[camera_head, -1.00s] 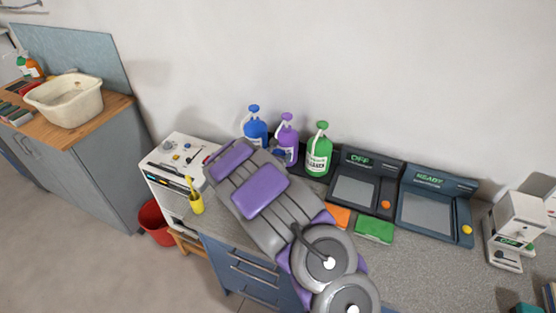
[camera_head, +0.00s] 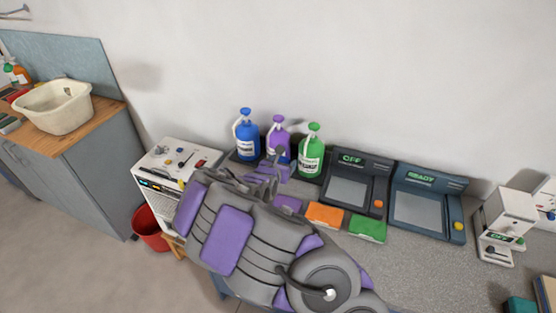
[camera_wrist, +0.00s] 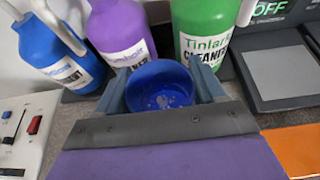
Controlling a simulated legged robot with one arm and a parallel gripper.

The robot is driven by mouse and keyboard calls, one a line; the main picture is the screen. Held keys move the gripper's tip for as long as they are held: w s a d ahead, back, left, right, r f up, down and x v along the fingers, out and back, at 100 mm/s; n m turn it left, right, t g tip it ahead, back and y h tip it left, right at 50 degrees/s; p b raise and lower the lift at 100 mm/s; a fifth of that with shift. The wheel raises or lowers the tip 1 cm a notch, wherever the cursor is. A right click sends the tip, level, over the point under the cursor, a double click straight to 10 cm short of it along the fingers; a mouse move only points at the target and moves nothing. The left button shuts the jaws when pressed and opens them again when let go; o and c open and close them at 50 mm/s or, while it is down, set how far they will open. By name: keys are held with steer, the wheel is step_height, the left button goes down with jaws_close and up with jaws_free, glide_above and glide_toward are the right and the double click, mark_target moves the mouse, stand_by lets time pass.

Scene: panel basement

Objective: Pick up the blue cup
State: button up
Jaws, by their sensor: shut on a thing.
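The blue cup (camera_wrist: 160,88) is in the wrist view, its open top facing the camera and some pale specks on its inside bottom. My gripper (camera_wrist: 165,82) has one finger on each side of the cup and is shut on it. In the head view my gripper (camera_head: 268,170) is in front of the purple bottle, and my arm hides most of the cup. I cannot tell whether the cup touches the counter.
A blue bottle (camera_head: 248,138), a purple bottle (camera_head: 278,140) and a green bottle (camera_head: 311,155) stand close behind the gripper. Two dark devices (camera_head: 355,185) are to the right. An orange sponge (camera_head: 325,215) and a green sponge (camera_head: 368,228) lie in front of them.

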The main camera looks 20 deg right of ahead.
steer(key=shift+s+d, duration=0.25)
steer(key=shift+s, duration=0.35)
steer(key=shift+s+d, duration=0.25)
steer(key=shift+s, duration=0.3)
steer(key=s+d+p, duration=0.2)
steer(key=s+p, duration=0.2)
steer(key=s, duration=0.4)
steer(key=shift+s, duration=0.1)
stand_by(2.7)
